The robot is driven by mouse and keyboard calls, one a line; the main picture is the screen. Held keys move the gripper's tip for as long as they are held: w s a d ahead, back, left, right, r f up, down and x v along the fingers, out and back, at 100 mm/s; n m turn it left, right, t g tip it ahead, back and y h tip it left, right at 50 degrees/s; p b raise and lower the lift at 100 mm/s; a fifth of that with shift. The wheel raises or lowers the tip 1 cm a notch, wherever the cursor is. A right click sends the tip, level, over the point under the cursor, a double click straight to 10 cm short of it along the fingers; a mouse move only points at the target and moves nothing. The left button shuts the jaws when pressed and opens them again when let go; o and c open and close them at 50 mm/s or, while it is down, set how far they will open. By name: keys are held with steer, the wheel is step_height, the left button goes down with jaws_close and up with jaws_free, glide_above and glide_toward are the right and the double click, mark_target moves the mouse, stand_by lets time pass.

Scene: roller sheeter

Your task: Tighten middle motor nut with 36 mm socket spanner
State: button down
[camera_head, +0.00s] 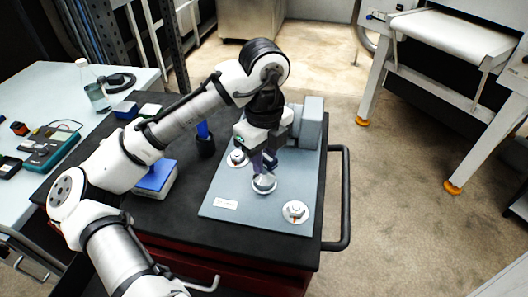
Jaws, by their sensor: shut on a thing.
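A grey mounting plate (225,188) lies on the black cart top, with a grey motor block (311,125) at its back right. A nut on a round white flange (296,211) shows at the plate's front right, and another flange (237,158) shows at the back left. Between them, my gripper (265,168) points down over the middle position. It is shut on a socket spanner (264,184), whose silver end is at or just above the middle flange. The middle nut is hidden under the socket, and I cannot tell whether it is seated.
A blue-topped box (156,177) and a dark cup with a blue item (205,145) stand left of the plate. A pale table (50,95) with a bottle (96,95) and meters is at left. The cart's handle (345,200) sticks out at right; floor beyond is clear.

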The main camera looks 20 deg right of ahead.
steer(key=shift+m, duration=0.4)
steer(key=shift+m+p, duration=0.6)
steer(key=shift+m, duration=1.1)
